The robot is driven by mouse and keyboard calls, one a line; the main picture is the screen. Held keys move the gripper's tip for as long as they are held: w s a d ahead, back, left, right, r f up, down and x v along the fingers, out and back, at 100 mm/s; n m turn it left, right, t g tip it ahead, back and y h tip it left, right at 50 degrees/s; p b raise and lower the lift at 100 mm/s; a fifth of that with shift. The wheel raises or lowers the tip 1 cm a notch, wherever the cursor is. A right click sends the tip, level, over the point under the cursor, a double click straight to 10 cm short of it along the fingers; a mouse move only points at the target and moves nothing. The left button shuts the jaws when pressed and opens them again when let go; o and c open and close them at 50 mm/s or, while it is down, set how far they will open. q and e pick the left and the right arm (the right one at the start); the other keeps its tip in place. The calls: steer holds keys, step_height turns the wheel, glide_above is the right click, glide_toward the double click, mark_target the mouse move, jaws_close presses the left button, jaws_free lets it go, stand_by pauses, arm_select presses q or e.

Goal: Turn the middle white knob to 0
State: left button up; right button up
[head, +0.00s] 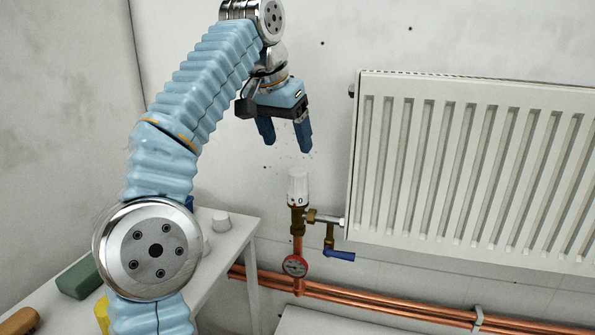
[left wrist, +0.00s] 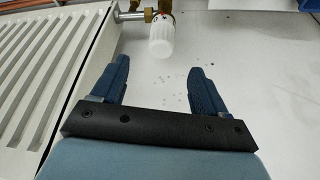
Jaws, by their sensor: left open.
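One white knob (head: 298,187) shows in the head view, upright on a brass valve (head: 297,221) at the lower left corner of the radiator. A dark "0" is visible low on its side; whether it lines up with a mark I cannot tell. My left gripper (head: 287,148) is open and empty, its fingers pointing down, above the knob and apart from it. In the left wrist view the knob (left wrist: 162,38) lies beyond the open fingers of the left gripper (left wrist: 158,75), nearer the left finger's side. My right gripper is not in view.
A white radiator (head: 460,165) fills the right side. A blue-handled lever (head: 340,256) and a round red gauge (head: 295,266) sit below the knob. Copper pipes (head: 400,308) run low along the wall. A white table (head: 236,238) at left holds a green block (head: 78,279).

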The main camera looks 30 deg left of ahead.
mark_target(300, 184)
arm_select(q)
steer(key=x, duration=1.3)
steer(key=shift+w+a+f, duration=0.1)
steer(key=shift+w+f, duration=0.15)
steer(key=shift+w, duration=0.1)
steer(key=shift+c, duration=0.5)
steer(key=c, duration=0.9)
